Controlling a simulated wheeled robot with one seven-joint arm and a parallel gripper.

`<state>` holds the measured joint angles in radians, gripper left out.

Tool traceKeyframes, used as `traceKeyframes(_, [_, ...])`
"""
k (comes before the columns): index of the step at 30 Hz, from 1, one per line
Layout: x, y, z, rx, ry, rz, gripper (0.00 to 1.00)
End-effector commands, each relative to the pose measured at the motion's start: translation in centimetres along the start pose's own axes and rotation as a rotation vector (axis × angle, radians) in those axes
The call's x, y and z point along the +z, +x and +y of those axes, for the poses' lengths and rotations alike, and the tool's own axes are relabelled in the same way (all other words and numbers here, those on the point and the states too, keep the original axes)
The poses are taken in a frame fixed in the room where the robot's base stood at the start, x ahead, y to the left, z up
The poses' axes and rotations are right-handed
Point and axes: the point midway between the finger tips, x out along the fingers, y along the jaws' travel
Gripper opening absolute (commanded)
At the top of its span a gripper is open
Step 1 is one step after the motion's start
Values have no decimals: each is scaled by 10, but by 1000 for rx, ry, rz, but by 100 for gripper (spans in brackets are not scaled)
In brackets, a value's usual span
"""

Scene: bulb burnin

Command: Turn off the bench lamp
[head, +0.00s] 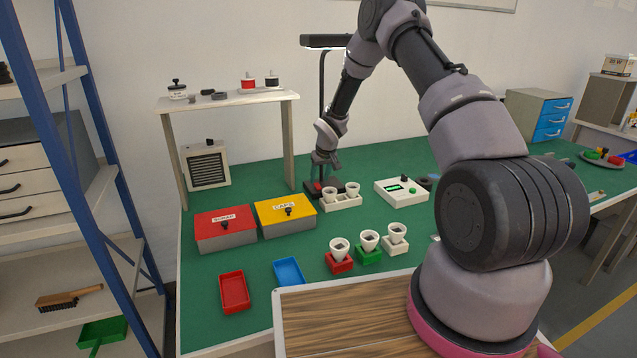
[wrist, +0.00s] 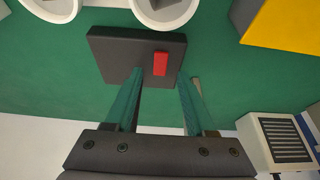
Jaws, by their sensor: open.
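The bench lamp has a dark flat head (head: 325,41) on a thin upright pole at the back of the green bench. A bright white strip shows under the head. Its dark square base (wrist: 110,52) carries a red rocker switch (wrist: 160,63) in the wrist view. My gripper (wrist: 160,77) is open and empty, pointing at the base. The switch lies between the lines of the two fingertips in the wrist view. I cannot tell whether a finger touches the base.
A white holder (head: 342,203) with two white cups stands right beside the lamp base. A yellow-lidded box (head: 285,212) and a red-lidded box (head: 225,226) stand to the left. A shelf (head: 230,100) and a vented heater-like box (head: 207,168) are behind. A white device (head: 402,191) stands right.

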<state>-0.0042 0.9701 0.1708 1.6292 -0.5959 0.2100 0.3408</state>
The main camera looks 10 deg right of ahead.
Motion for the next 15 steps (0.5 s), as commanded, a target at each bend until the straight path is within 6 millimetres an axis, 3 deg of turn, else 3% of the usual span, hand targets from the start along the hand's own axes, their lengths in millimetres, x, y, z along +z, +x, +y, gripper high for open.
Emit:
traceKeyframes(6, [0, 26, 0, 0, 1, -1, 55])
traceKeyframes(15, [0, 30, 0, 0, 1, 0, 55])
